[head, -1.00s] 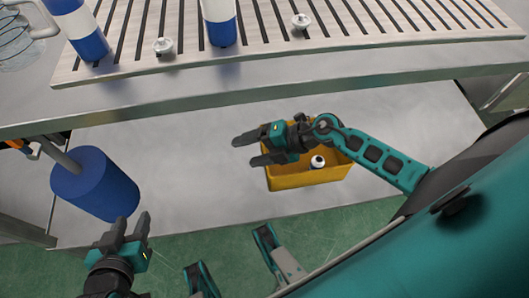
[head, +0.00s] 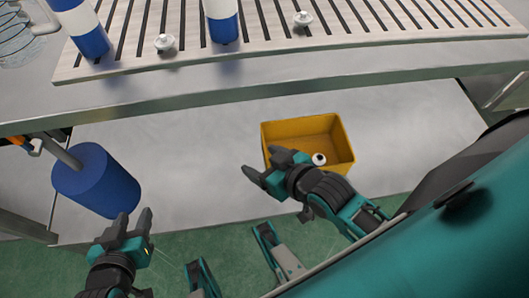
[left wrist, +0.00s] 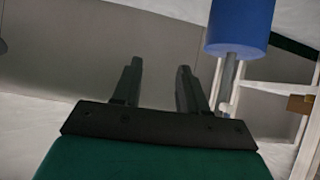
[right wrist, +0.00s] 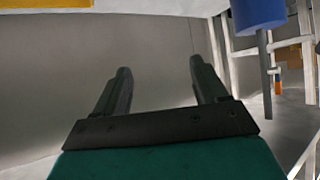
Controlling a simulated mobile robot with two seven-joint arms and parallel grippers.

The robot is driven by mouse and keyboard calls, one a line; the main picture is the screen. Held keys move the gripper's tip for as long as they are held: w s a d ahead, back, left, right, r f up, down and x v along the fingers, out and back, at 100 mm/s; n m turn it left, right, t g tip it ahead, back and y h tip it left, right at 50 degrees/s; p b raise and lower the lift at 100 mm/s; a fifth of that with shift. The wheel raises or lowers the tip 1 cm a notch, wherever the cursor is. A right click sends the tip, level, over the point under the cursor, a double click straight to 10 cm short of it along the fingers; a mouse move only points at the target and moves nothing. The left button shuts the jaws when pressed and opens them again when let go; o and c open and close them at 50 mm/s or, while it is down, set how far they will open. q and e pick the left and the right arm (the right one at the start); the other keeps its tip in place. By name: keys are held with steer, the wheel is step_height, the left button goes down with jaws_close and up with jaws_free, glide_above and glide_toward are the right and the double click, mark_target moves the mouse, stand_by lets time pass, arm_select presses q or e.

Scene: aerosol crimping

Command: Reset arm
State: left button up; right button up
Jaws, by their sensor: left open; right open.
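My left gripper (head: 129,226) is open and empty at the lower left of the head view, below the blue cylinder. Its spread fingers (left wrist: 156,85) show in the left wrist view with nothing between them. My right gripper (head: 262,166) is open in front of the yellow bin, overlapping its lower left edge in the head view. In the right wrist view its fingers (right wrist: 158,88) are apart and empty.
The yellow bin (head: 292,132) on the lower shelf (head: 400,130) holds a small white part (head: 319,159). A blue cylinder (head: 95,180) is at left. On the slatted board (head: 360,30) stand two blue-and-white cans (head: 221,22) and two small white parts (head: 303,19).

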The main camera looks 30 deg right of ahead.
arm_select(q)
steer(key=s+a+r+p, duration=0.1)
steer(key=a+r+p, duration=0.2)
steer(key=r+p, duration=0.8)
steer(key=p, duration=0.4)
steer(key=shift+s+r+y+p, duration=0.25)
steer(key=shift+y+p, duration=0.15)
arm_select(e)
steer(key=s+d+r, duration=0.1)
steer(key=d+r, duration=0.2)
steer(key=r, duration=0.8)
steer(key=shift+s+r+h, duration=0.25)
steer(key=shift+h, duration=0.15)
